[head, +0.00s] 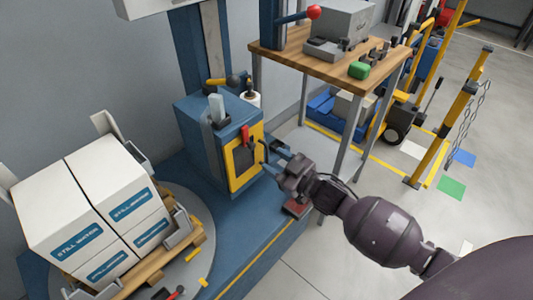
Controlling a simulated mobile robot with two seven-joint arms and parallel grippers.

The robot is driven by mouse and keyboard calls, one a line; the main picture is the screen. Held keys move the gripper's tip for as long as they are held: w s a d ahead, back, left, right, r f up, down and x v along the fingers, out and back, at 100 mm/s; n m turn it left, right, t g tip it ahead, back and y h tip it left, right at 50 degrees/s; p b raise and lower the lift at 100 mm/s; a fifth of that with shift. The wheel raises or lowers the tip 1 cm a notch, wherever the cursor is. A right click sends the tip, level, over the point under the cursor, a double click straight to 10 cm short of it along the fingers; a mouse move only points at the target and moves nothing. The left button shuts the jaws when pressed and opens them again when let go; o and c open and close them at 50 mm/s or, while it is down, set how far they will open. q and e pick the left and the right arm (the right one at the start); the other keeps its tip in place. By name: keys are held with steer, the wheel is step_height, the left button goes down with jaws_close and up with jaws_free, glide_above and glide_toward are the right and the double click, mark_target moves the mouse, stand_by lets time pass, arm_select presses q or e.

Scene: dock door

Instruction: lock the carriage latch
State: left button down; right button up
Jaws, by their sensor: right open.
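The blue carriage (200,155) sits at the foot of a tall column. Its front has a yellow-framed dark panel (240,168). A small red lever (245,135), which looks like the latch, is at the panel's top; whether it is locked I cannot tell. My right gripper (268,156) is open just right of the panel, its fingers pointing at the panel's right edge, a little below and right of the red lever. I cannot tell whether the fingers touch the carriage. My left gripper is out of view.
White boxes (90,205) stand on a wooden pallet on a round turntable at left. Yellow posts (440,135) with chains are at right.

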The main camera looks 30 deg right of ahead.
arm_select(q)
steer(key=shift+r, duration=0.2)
arm_select(e)
steer(key=shift+v, duration=0.95)
arm_select(q)
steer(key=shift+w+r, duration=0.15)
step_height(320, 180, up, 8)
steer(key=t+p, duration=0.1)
steer(key=p, duration=0.9)
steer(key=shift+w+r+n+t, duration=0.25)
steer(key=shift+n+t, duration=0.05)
arm_select(e)
steer(key=s+f+m+g+h, duration=0.2)
steer(key=s+m+g+h, duration=0.4)
steer(key=s, duration=2.4)
steer(key=shift+f, duration=0.2)
steer(key=shift+s+a, duration=0.1)
steer(key=shift+a, duration=0.05)
